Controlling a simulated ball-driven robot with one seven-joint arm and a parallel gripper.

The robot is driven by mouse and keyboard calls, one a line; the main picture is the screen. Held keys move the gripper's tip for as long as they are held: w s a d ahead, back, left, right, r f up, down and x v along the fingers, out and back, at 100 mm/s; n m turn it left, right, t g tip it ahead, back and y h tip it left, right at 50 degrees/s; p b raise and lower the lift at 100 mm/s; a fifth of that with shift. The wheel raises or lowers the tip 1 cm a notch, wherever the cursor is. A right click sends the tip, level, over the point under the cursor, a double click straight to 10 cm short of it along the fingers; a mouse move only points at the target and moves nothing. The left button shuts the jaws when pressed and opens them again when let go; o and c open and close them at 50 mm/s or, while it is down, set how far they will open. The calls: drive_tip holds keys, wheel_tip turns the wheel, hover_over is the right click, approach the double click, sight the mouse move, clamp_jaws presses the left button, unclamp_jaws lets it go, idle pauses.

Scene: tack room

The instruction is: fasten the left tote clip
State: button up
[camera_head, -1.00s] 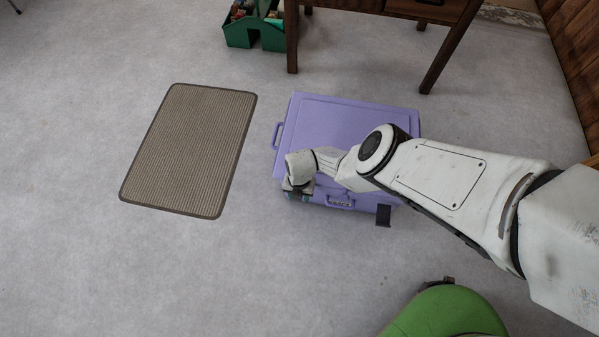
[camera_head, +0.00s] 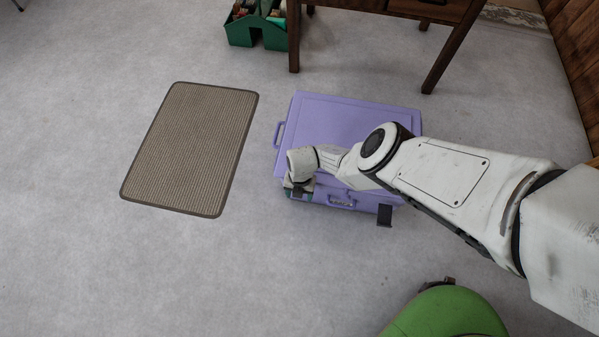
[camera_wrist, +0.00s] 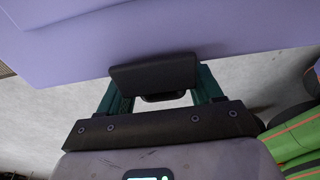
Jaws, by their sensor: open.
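A purple tote (camera_head: 330,120) stands on the floor with its lid on. My gripper (camera_head: 299,191) is at the left part of its front side. In the wrist view the left tote clip (camera_wrist: 153,74), a dark flap at the tote's edge, lies between the two teal fingers of my gripper (camera_wrist: 160,87). The jaws are open, one finger on each side of the clip; whether they touch it I cannot tell. In the head view my gripper hides this clip. The right clip (camera_head: 384,215) is dark and sticks out from the front right. A purple handle (camera_head: 341,201) sits between them.
A ribbed mat (camera_head: 190,150) lies left of the tote. A wooden table (camera_head: 375,8) and a green caddy (camera_head: 243,35) stand behind. A wooden wall (camera_head: 578,70) is at the right.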

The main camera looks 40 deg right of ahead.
wheel_tip(320, 180, up, 11)
drive_tip(key=p, duration=1)
drive_tip(key=shift+w+d, duration=0.35)
drive_tip(key=shift+d, duration=0.1)
drive_tip(key=shift+f, duration=0.1)
